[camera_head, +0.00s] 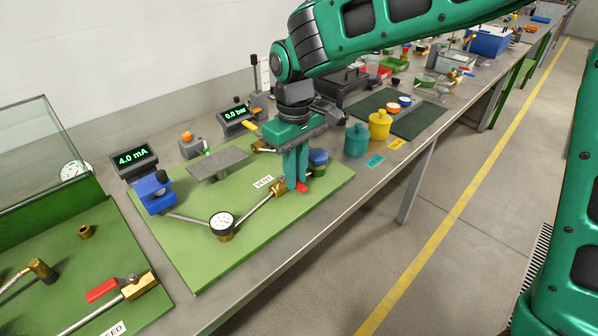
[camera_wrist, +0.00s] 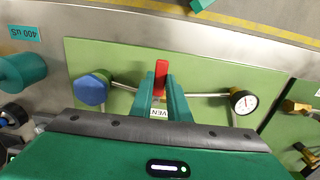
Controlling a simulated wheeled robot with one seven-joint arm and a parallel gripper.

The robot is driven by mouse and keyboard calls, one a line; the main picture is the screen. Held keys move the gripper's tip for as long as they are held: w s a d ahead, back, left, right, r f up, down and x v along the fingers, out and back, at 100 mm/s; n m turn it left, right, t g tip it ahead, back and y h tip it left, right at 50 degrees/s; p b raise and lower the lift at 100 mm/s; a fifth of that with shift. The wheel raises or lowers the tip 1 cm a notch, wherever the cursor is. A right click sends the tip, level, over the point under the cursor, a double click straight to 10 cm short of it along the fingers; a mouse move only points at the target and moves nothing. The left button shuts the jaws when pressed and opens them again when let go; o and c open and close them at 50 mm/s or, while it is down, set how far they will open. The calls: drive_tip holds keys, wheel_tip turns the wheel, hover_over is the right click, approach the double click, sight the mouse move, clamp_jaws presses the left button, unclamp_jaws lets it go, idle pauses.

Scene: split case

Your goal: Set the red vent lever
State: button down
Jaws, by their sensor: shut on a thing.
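The red vent lever (camera_wrist: 161,78) shows in the wrist view between the two fingers of my gripper (camera_wrist: 161,90). Its red handle sticks out beyond the fingertips. In the head view my gripper (camera_head: 296,182) points down over the brass vent valve (camera_head: 279,187), and the red lever tip (camera_head: 301,187) shows at the fingers' lower end. The gripper is shut on the lever. The VENT label (camera_head: 263,181) lies on the green board beside the valve. The fingers hide part of the lever and valve.
A round gauge (camera_head: 222,222) stands on the green board (camera_head: 240,260), joined to the vent valve by a pipe. A blue-capped part (camera_head: 318,158) stands just right of my gripper. Teal (camera_head: 357,140) and yellow (camera_head: 379,125) jars stand further right. The board's front area is clear.

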drive_tip(key=shift+w+r, duration=0.15)
drive_tip(key=shift+w, duration=0.05)
drive_tip(key=c, duration=1.7)
unclamp_jaws()
drive_tip(key=shift+s, duration=0.1)
wheel_tip(320, 180, up, 11)
drive_tip(key=shift+f, duration=0.2)
